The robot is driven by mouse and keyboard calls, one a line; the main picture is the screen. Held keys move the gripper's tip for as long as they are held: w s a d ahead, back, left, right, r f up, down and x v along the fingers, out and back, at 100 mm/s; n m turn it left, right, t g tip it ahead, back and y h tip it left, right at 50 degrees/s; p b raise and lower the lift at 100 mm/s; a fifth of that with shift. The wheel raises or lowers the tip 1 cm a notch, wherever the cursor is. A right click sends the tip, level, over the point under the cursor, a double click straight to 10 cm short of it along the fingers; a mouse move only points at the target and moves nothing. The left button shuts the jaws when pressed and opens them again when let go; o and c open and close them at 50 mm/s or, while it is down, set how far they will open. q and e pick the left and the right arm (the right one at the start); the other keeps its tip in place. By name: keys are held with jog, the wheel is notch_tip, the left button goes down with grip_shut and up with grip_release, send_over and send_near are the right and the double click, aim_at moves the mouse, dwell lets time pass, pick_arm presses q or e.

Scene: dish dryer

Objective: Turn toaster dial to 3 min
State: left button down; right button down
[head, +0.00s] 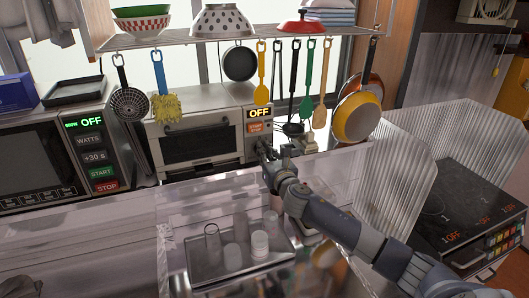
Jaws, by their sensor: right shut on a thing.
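The toaster oven (198,140) stands at the back of the counter, with a dark glass door and a handle across it. Its small display (259,113) at the top right of the front reads OFF. An orange start/stop button (259,127) sits just below the display. My right gripper (263,151) is at the lower right of the toaster's front, below that button, shut on what appears to be the dial. The gripper hides the dial, so its setting cannot be read.
A microwave (40,160) stands at the left. Utensils, including a yellow spatula (261,92), hang from the rack (180,40) above the toaster. A tray (205,270) with glasses lies in front. A clear ribbed screen (395,165) and a cooktop (465,205) are at the right.

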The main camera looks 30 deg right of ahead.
pick_arm(q)
jog(key=shift+s+a+f+b, duration=0.1)
jog(key=shift+s+f+b, duration=0.2)
jog(key=shift+f+b, duration=0.3)
pick_arm(e)
jog(key=shift+s+d+f+m, duration=0.1)
jog(key=shift+d+f+m, duration=0.2)
jog(key=shift+m, duration=3.15)
jog(key=shift+d+f+m, duration=0.15)
jog(key=shift+f+m, duration=0.2)
jog(key=shift+m, duration=3.15)
jog(key=shift+s+d+f+m, duration=0.1)
jog(key=shift+d+f+m, duration=0.2)
jog(key=shift+m, duration=3.15)
jog(key=shift+a+f, duration=0.1)
jog(key=c, duration=1.7)
grip_release()
jog(key=shift+w, duration=0.1)
pick_arm(q)
jog(key=shift+a, duration=0.1)
pick_arm(e)
jog(key=v, duration=1.2)
